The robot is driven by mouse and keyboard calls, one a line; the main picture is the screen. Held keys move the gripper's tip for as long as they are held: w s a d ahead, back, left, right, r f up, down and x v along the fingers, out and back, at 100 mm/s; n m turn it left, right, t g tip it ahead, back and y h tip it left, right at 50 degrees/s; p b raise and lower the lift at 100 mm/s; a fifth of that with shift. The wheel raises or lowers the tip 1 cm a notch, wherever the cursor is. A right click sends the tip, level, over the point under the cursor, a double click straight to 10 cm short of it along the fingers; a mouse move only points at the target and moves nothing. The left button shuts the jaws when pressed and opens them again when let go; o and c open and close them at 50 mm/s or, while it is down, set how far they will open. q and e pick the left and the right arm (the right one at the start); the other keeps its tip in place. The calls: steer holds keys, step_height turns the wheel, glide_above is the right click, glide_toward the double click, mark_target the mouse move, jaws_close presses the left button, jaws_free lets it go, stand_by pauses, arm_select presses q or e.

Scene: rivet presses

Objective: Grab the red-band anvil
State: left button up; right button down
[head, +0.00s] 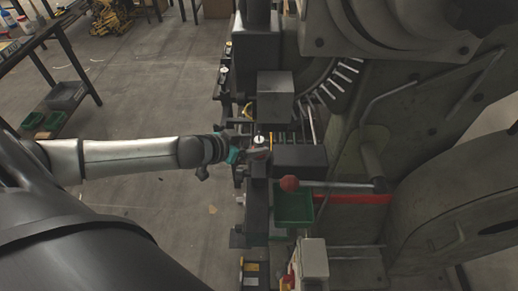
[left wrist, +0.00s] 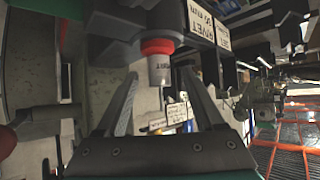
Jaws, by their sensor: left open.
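The red-band anvil (left wrist: 158,62) shows in the left wrist view as a short pale grey cylinder with a red band, seated against a dark holder (left wrist: 115,30). My left gripper (left wrist: 160,82) is open, with one finger on each side of the anvil in that picture. I cannot tell whether the fingers touch it. In the head view my left gripper (head: 237,154) is beside the press, close to a small white-topped piece (head: 259,140). The anvil's red band is hard to make out there. My right gripper is not in view.
A white label (left wrist: 204,20) reading "RIVET 30 mm" is by the anvil. A red-knobbed lever (head: 289,184) and a green tray (head: 293,206) are near my left gripper. The large press (head: 415,110) fills the right side. Open floor (head: 150,95) lies left.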

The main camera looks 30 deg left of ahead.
arm_select(q)
steer(key=shift+x, duration=1.55)
jaws_close()
